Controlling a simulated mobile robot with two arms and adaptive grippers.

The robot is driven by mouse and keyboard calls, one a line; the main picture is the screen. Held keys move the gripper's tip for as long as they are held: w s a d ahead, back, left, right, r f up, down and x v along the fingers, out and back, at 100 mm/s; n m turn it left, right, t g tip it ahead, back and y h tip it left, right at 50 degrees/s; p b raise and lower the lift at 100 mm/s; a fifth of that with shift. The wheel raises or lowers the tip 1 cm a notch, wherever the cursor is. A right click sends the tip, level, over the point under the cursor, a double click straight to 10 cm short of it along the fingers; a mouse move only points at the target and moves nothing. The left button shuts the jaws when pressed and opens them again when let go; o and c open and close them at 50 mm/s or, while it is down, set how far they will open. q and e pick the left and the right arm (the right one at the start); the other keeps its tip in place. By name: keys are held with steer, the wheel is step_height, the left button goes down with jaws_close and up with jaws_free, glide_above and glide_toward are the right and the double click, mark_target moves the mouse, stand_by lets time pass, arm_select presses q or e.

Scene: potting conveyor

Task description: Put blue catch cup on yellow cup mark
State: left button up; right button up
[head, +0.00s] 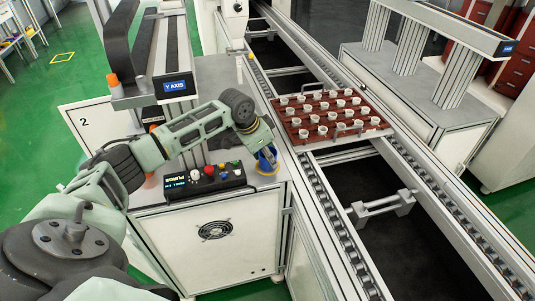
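The blue catch cup (265,165) is small in the head view, at the right edge of the white cabinet top. My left gripper (268,153) reaches down to it from above, its fingertips at the cup. The fingers partly hide the cup, and I cannot tell whether they are closed on it. The yellow cup mark (265,173) shows as a thin yellow edge just under the cup. Whether the cup touches the mark is too small to tell. My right gripper is not in view.
A control box (205,178) with coloured buttons stands left of the cup. The conveyor rail (325,205) runs close on the right. A red-brown tray (300,140) with several white pots sits across the conveyor. A Y-axis gantry (160,60) rises behind my arm.

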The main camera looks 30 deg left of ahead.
arm_select(q)
steer(key=o, duration=0.9)
steer(key=shift+f, duration=0.1)
steer(key=shift+o, duration=0.6)
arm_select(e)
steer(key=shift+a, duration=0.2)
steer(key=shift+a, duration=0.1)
arm_select(q)
steer(key=b+v, duration=0.1)
steer(key=v, duration=1.1)
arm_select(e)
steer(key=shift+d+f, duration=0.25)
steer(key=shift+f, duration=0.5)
